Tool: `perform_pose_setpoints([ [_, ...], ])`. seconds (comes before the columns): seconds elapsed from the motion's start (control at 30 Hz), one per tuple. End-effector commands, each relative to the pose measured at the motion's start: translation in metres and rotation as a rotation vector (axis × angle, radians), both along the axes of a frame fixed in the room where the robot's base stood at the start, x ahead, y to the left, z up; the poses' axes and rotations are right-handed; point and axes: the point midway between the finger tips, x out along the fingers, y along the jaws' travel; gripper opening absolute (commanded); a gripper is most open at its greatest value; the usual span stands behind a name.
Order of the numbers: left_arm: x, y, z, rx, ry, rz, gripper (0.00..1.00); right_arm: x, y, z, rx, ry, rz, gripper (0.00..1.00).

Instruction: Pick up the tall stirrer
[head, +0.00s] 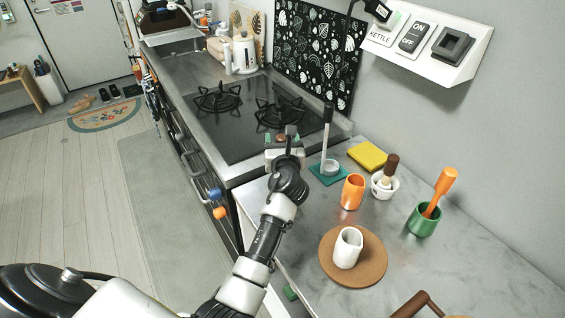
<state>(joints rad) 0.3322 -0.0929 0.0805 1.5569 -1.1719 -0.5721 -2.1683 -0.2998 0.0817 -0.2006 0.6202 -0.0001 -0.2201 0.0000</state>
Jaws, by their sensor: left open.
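The tall stirrer (327,130) stands upright with a black grip on top and a pale shaft below. Its foot is in a small pale holder on a teal square mat (327,177) at the counter's left edge. My left gripper (285,143) is open, just left of the stirrer and near the hob's front right corner. It appears apart from the stirrer, with nothing seen between its fingers. The exact depth gap is hard to tell. My right gripper is not in view.
To the right stand an orange cup (352,191), a white mortar (384,186) with a brown pestle, and a green pot (423,221) with an orange tool. A yellow sponge (367,155) lies behind. A white jug (347,248) sits on a round brown board (374,268).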

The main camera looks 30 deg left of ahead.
Motion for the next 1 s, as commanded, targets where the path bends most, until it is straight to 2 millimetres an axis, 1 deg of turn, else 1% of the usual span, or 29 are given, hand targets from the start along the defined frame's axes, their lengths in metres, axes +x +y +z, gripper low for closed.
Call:
perform_pose_setpoints([
  [0.1, 0.0047, 0.0035, -0.0004, -0.001, 0.0, 0.001, 0.63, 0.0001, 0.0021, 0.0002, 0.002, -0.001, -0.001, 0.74],
  [0.27, 0.0046, 0.0034, -0.0005, -0.001, 0.0, 0.001, 0.63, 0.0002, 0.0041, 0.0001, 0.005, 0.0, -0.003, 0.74],
  [0.3, 0.0046, 0.0034, -0.0005, -0.001, 0.0, 0.001, 0.6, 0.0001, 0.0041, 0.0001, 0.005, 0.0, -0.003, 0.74],
  [0.37, 0.0045, 0.0033, -0.0006, -0.001, 0.0, 0.0, 0.51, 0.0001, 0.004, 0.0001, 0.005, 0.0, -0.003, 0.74],
  [0.6, 0.0044, 0.0031, -0.0007, -0.001, 0.001, 0.0, 0.14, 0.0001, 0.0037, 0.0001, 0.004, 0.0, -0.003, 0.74],
  [0.7, 0.0043, 0.003, -0.0007, -0.001, 0.001, 0.0, 0.0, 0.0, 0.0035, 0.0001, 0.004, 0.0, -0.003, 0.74],
  [0.9, 0.0044, 0.003, 0.0001, -0.001, 0.0, 0.0, 0.0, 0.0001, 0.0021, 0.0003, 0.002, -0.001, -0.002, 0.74],
  [1.0, 0.0045, 0.0031, 0.0072, 0.001, -0.002, 0.001, 0.0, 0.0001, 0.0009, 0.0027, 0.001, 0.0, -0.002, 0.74],
])
